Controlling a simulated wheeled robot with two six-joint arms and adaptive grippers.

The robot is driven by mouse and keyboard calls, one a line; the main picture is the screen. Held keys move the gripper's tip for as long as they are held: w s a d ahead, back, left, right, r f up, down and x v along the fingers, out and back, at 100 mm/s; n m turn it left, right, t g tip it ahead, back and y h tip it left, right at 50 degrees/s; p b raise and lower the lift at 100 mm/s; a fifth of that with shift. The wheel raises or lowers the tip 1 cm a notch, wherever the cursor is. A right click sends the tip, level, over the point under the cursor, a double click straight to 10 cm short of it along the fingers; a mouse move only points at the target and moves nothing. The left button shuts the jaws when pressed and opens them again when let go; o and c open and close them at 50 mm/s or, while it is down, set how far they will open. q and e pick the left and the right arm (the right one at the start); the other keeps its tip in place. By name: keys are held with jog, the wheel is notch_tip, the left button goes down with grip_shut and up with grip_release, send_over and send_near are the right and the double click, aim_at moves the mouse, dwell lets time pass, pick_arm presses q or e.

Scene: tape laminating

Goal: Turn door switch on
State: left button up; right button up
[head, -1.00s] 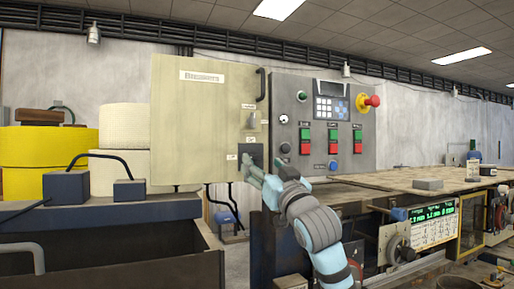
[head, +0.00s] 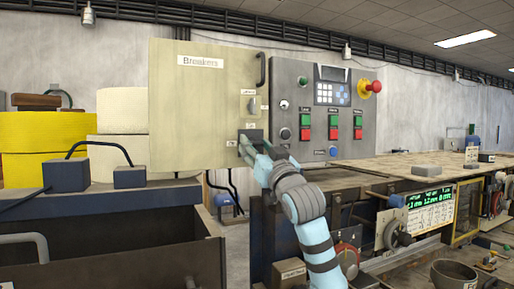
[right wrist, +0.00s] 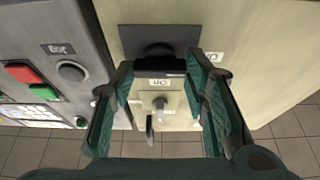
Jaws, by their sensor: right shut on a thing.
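The door switch (head: 250,136) is a dark rotary switch on a dark square plate, low on the cream Breakers cabinet door (head: 190,110). It also shows at the top of the right wrist view as a dark plate (right wrist: 140,37) with a black handle (right wrist: 160,64). My right gripper (head: 248,150) is at the switch, its teal fingers (right wrist: 161,72) on either side of the handle and shut on it. An "On" label (right wrist: 160,83) sits next to the handle. The fingers partly cover the switch in the head view. My left gripper is not in view.
A grey control panel (head: 305,75) with green and red buttons and a red emergency button (head: 370,87) stands right beside the cabinet. A smaller lever switch (head: 252,105) sits above the door switch. Yellow and cream rolls (head: 45,135) are at the left.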

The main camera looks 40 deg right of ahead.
jog(key=shift+m, duration=0.3)
jog(key=m+h+b, duration=0.1)
jog(key=m, duration=0.2)
jog(key=m+g+h+b, duration=0.1)
jog(key=m+h, duration=0.1)
jog(key=m, duration=0.1)
jog(key=shift+a+g, duration=0.2)
jog(key=shift+g, duration=0.1)
jog(key=m+g+h+b, duration=0.1)
jog(key=m, duration=0.3)
jog(key=shift+w, duration=0.1)
jog(key=m+g+h, duration=0.1)
jog(key=m, duration=0.2)
jog(key=shift+a+r+g, duration=0.1)
jog(key=shift+g, duration=0.3)
jog(key=m+g, duration=0.1)
jog(key=m, duration=0.3)
jog(key=shift+r+m+g, duration=0.15)
jog(key=shift+m+g, duration=0.15)
jog(key=shift+g, duration=0.1)
jog(key=shift+r+m+g+p, duration=0.15)
jog(key=shift+m+g, duration=0.2)
jog(key=shift+m, duration=0.7)
jog(key=shift+m+g+p, duration=0.15)
jog(key=shift+m+g, duration=0.2)
jog(key=shift+m, duration=0.7)
jog(key=o, duration=1.1)
jog(key=shift+w, duration=0.1)
